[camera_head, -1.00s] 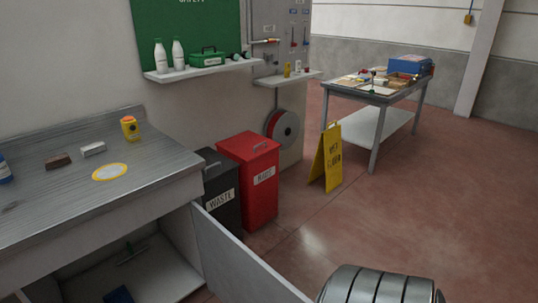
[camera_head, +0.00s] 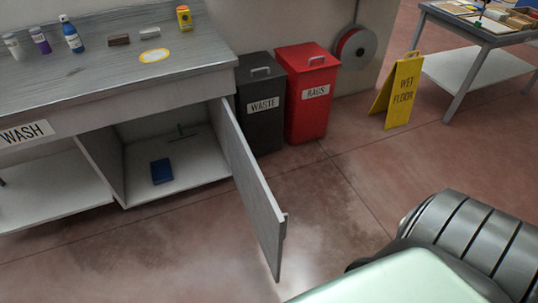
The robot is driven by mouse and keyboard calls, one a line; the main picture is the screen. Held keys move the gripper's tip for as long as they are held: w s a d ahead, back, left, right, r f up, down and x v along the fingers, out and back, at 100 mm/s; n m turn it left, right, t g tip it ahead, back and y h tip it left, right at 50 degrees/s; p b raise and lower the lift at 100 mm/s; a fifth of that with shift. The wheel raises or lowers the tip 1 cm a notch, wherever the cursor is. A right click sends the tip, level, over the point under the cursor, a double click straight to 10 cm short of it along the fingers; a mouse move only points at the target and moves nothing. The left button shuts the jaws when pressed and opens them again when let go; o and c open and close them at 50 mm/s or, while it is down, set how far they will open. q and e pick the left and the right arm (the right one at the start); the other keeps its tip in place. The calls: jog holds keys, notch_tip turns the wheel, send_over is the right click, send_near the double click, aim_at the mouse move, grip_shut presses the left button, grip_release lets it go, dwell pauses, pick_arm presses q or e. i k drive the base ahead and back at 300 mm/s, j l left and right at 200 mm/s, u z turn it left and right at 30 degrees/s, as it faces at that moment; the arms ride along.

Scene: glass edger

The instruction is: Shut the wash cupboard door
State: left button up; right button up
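The wash cupboard door (camera_head: 250,188) is a grey panel hinged at the right side of the wash cupboard. It stands wide open, swung out into the room, with a small handle (camera_head: 284,222) at its free edge. The open cupboard (camera_head: 200,165) shows a blue box-like item (camera_head: 161,171) and a thin dark green tool on its floor. A "WASH" label (camera_head: 25,134) is on the bench front at the left. A ribbed grey arm part of mine is at the lower right, right of the door and apart from it. Neither gripper is in view.
A black waste bin (camera_head: 262,105) and a red rags bin (camera_head: 308,95) stand just behind the door. A yellow wet floor sign (camera_head: 400,92) is further right. The worktop (camera_head: 100,75) holds bottles and small items. The floor right of the door is open.

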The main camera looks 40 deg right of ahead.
aim_at(270, 225)
jog(key=i+l, duration=0.1)
jog(key=l, duration=1.2)
jog(key=i+l, duration=0.15)
jog(key=l, duration=0.55)
jog(key=k, duration=0.55)
